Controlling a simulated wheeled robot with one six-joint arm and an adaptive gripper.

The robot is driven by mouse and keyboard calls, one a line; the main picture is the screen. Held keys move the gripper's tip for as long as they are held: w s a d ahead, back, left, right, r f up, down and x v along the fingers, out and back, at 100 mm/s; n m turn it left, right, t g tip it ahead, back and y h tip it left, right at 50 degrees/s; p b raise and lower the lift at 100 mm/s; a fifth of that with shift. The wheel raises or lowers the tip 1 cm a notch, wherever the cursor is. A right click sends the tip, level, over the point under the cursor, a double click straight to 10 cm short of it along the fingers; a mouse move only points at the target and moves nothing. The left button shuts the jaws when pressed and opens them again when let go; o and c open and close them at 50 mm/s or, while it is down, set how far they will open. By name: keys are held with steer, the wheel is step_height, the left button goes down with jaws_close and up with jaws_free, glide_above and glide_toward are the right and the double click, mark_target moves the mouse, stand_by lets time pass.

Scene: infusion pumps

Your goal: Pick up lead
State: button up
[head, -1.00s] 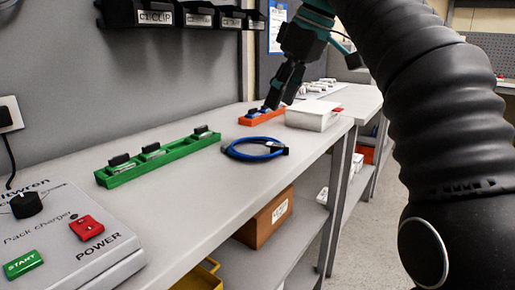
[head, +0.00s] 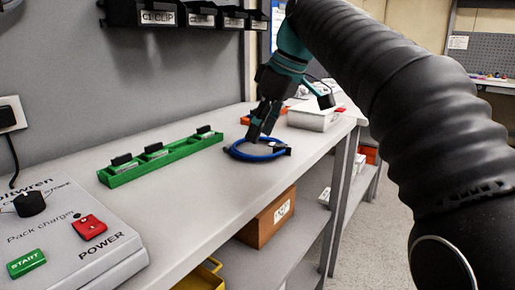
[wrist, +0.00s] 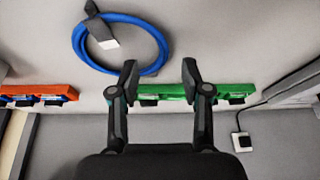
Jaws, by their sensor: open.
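The lead is a blue coiled cable (head: 240,153) with a dark plug, lying on the grey bench top (head: 190,190). In the wrist view the blue coil (wrist: 78,42) lies beyond and left of the fingertips, with a dark and pale connector across it. My gripper (head: 259,138) is above the coil in the head view and covers part of its far side. In the wrist view my gripper (wrist: 160,72) has its two fingers apart with nothing between them. I cannot tell the exact height of the fingertips above the lead.
A green tray (head: 160,163) with black-topped items stands left of the lead. An orange tray (head: 246,120) and white box (head: 313,118) stand behind. The pack charger (head: 75,245) is at front left. Labelled bins (head: 190,14) hang on the wall. Bench between is clear.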

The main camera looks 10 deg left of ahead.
mark_target(248, 154)
steer(key=shift+b+x, duration=0.45)
steer(key=shift+x, duration=2.45)
steer(key=shift+s+a, duration=0.15)
steer(key=shift+c, duration=0.2)
steer(key=shift+r, duration=0.1)
jaws_close()
